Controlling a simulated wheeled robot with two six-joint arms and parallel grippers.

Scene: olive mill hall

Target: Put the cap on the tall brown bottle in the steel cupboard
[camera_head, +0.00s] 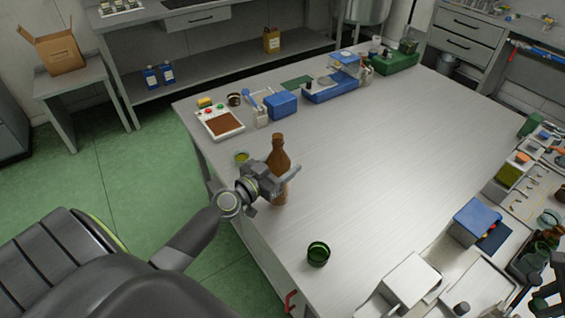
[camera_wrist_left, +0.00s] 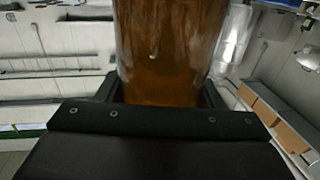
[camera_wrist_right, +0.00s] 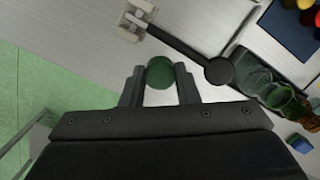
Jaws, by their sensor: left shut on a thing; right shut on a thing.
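The tall brown bottle (camera_head: 279,157) is upright at the left edge of the steel table. My left gripper (camera_head: 283,183) is shut around its body. The bottle's brown glass (camera_wrist_left: 170,50) fills the middle of the left wrist view, between the fingers. Its neck points up and no cap shows on it. My right gripper (camera_wrist_right: 160,80) is shut on a round dark green cap (camera_wrist_right: 160,73), seen from above in the right wrist view. I cannot make out a steel cupboard for certain.
A green glass cup (camera_head: 318,254) stands on the near table. A blue-lidded box (camera_head: 476,220) stands at right. The table's middle is clear.

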